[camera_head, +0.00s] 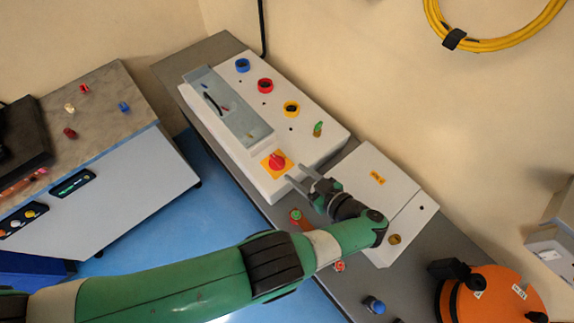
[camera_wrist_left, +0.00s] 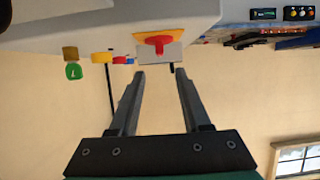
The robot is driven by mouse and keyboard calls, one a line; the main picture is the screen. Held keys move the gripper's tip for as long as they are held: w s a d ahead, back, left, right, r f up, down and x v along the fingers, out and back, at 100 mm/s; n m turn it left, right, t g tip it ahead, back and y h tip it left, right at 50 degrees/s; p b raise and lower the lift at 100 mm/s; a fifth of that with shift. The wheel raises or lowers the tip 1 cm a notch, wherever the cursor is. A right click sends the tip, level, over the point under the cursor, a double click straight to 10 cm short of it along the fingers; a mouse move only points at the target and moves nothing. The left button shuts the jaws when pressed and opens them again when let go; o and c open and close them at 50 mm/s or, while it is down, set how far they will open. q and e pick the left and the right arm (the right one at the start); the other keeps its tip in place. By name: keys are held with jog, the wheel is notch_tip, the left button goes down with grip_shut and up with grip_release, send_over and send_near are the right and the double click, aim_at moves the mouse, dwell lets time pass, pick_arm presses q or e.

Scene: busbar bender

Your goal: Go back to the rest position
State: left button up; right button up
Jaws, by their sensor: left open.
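My left arm reaches in from the left in the head view, and its gripper (camera_head: 296,176) is beside the near right end of the white control box (camera_head: 312,157). The gripper is open and empty, with its fingertips close to the red rotary knob (camera_head: 277,160) on its yellow plate. In the left wrist view, the fingers (camera_wrist_left: 158,82) stand apart, with the red knob (camera_wrist_left: 159,42) in front of them. Whether a fingertip touches the knob or its plate, I cannot tell. My right gripper is not in view.
The box carries blue, red and yellow ring buttons (camera_head: 265,86) and a clear cover (camera_head: 232,112). A white cabinet (camera_head: 400,190) stands right of it on the grey bench. An orange round device (camera_head: 492,300) is at lower right. A workbench (camera_head: 105,95) with small parts stands left, across blue floor.

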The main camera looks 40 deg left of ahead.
pick_arm(q)
jog(key=shift+s+d+r, duration=0.1)
jog(key=shift+d+r, duration=0.15)
jog(key=shift+d, duration=0.25)
